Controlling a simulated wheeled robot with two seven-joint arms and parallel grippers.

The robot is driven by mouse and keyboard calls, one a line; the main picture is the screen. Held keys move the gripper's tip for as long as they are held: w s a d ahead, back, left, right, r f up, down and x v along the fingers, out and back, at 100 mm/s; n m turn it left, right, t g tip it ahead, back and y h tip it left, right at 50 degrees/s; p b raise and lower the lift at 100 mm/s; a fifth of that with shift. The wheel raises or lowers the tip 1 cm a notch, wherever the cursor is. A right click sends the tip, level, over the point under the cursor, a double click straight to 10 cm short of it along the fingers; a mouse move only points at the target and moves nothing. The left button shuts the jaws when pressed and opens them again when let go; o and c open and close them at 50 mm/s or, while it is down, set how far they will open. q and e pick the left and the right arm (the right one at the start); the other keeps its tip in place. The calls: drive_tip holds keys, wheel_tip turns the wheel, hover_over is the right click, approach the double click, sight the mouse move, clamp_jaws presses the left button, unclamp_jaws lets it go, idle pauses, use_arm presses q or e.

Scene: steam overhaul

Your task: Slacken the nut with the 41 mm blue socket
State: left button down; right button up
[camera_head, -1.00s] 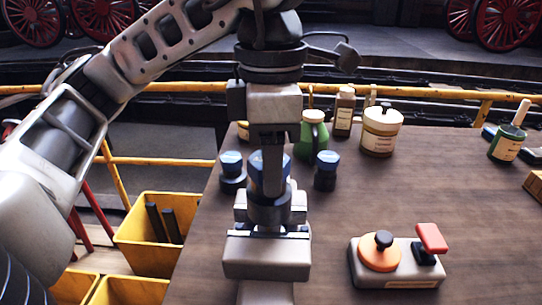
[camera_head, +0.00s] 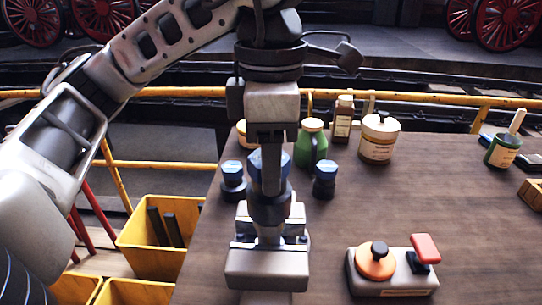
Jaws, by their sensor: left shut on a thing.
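My left gripper (camera_head: 270,155) points straight down and is shut on a blue-banded dark socket (camera_head: 269,207). Its fingers cover the middle of the blue band. The socket is upright over a grey clamping fixture (camera_head: 267,268) at the table's front. A pale metal piece (camera_head: 268,235) shows just below the socket; I cannot tell whether they touch, and no nut shows clearly. Two other blue-topped sockets stand on the table, one to the left (camera_head: 232,182) and one to the right (camera_head: 324,181). Size marks cannot be read. My right gripper is not in view.
A control box (camera_head: 393,281) with an orange knob and red lever is at front right. A green can (camera_head: 312,146), a brown bottle (camera_head: 343,118) and a cream jar (camera_head: 379,138) stand behind. Yellow bins (camera_head: 160,258) are left of the table (camera_head: 450,200). The table's middle right is clear.

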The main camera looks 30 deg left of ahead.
use_arm(q)
drive_tip(key=shift+r+p, duration=0.45)
drive_tip(key=shift+r, duration=0.2)
wheel_tip(320, 180, up, 4)
drive_tip(key=p, duration=0.4)
